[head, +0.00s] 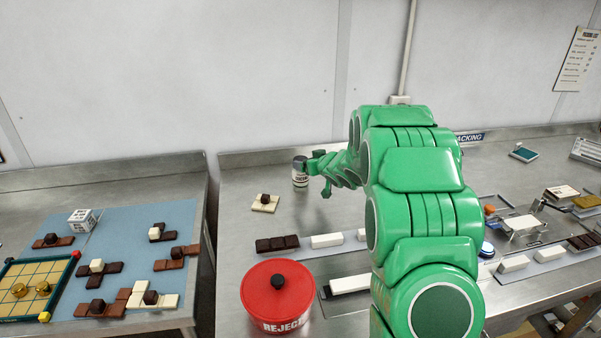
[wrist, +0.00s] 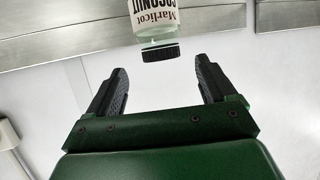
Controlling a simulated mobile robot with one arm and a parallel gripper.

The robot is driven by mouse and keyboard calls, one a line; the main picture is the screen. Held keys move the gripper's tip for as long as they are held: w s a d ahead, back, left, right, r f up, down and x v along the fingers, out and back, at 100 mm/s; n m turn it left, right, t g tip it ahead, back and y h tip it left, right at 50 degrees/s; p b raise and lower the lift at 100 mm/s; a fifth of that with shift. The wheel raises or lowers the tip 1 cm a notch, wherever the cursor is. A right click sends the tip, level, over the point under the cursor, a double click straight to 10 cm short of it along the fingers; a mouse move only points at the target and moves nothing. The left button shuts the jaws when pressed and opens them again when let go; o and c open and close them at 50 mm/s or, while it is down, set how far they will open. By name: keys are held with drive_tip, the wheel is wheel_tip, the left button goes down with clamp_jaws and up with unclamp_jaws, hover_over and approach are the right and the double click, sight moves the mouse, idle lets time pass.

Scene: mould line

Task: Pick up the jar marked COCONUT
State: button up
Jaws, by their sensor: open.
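The COCONUT jar (head: 300,173) stands upright at the back of the steel table, near the wall, in the head view. Its label and dark lid (wrist: 160,53) show upside down at the top of the wrist view, where the label reads Marlicot COCONUT. My gripper (head: 318,174) is just to the right of the jar in the head view. In the wrist view my gripper (wrist: 160,82) is open and empty, with the jar beyond the fingertips and lined up between them. The jar's base is cut off in the wrist view.
A red REJECT tub (head: 278,300) stands at the front of the table. A cream tile with a dark piece (head: 265,202) lies left of the jar. Dark and white bars (head: 278,243) lie in front. A gap separates the left table with its blue mat (head: 120,225).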

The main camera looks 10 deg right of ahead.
sight(300, 159)
drive_tip(key=shift+r+x, duration=0.2)
drive_tip(key=shift+x, duration=3.15)
drive_tip(key=shift+a, duration=0.1)
drive_tip(key=c, duration=1.2)
drive_tip(key=shift+r, duration=0.5)
wheel_tip(300, 159, up, 2)
drive_tip(key=shift+r, duration=0.15)
drive_tip(key=s+r, duration=0.3)
drive_tip(key=s, duration=0.1)
drive_tip(key=s+r, duration=0.3)
drive_tip(key=s, duration=0.2)
drive_tip(key=s+r, duration=0.3)
drive_tip(key=s, duration=0.2)
drive_tip(key=shift+a+r, duration=0.35)
drive_tip(key=shift+r, duration=0.05)
